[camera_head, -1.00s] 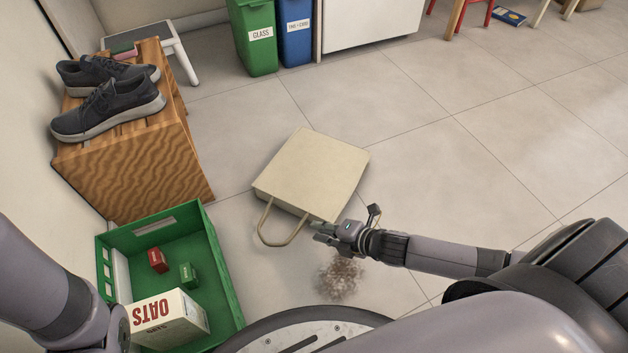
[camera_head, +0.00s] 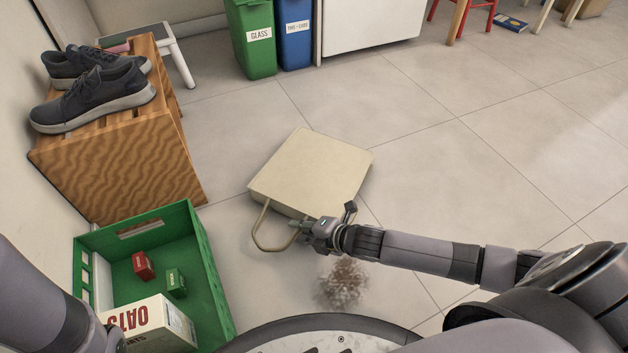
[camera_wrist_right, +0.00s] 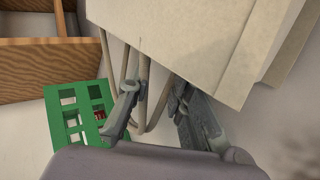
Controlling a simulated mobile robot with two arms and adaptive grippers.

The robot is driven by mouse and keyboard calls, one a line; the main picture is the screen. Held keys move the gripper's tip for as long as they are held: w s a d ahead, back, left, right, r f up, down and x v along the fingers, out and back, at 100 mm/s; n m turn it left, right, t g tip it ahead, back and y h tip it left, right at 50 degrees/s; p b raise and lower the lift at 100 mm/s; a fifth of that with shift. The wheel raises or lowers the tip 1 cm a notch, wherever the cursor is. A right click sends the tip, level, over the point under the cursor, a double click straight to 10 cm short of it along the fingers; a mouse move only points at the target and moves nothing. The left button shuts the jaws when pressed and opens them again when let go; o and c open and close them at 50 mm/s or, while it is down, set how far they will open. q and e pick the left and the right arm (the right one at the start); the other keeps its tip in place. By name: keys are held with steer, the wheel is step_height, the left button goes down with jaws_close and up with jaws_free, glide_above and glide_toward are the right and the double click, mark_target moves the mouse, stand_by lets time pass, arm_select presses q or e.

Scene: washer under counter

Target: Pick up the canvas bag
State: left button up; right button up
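The beige canvas bag (camera_head: 312,172) lies flat on the tiled floor, with its loop handle (camera_head: 256,232) pointing toward me. My right gripper (camera_head: 297,223) is at the bag's near edge, beside the right end of the handle. In the right wrist view the bag (camera_wrist_right: 190,40) fills the upper right. The gripper (camera_wrist_right: 154,93) is open there, its two fingers apart, with a handle strand (camera_wrist_right: 143,85) showing between them. I cannot tell whether the fingers touch the strand. My left gripper is out of view; only part of that arm shows.
A green crate (camera_head: 205,265) with an oats box (camera_head: 150,325) and two small boxes stands at the left. A wooden crate (camera_head: 120,165) carries dark shoes. Bins stand at the back. A fuzzy brown clump (camera_head: 343,283) lies near my base. The floor at right is clear.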

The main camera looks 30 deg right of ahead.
jaws_close()
stand_by(0.6)
